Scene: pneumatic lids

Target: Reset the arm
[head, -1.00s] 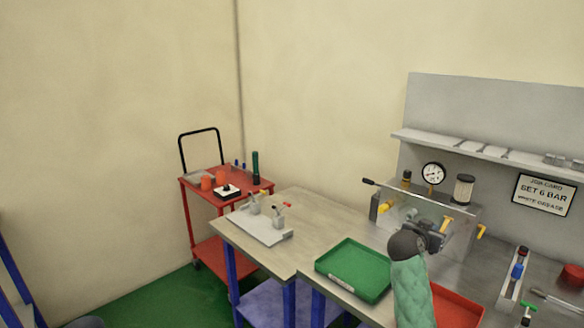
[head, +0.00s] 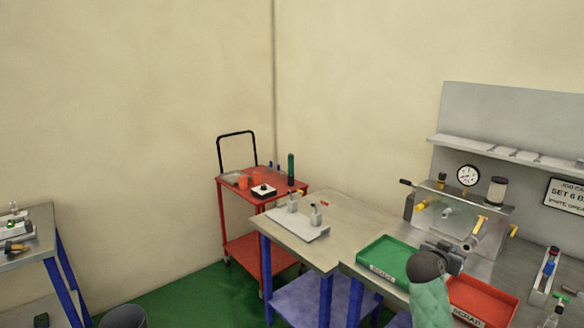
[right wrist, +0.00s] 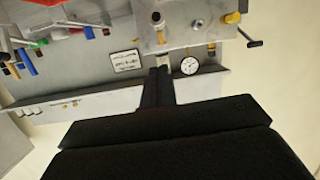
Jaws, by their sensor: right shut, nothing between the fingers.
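My right gripper (head: 470,245) is shut and empty in the head view, in front of the grey pneumatic panel box (head: 455,222) and above the gap between the green tray (head: 388,258) and the red tray (head: 483,297). In the right wrist view its dark fingers (right wrist: 158,72) are together, with the panel box (right wrist: 185,22) and the round gauge (right wrist: 189,66) beyond them. The wrist view is tilted nearly upside down. My left gripper is not in view.
A red trolley (head: 245,218) stands in the corner. A pale plate with fixtures (head: 298,226) lies on the left bench. Another bench (head: 40,240) is at far left, with a dark bin (head: 124,317) beside it. A slim tray with bottles (head: 545,272) is at right.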

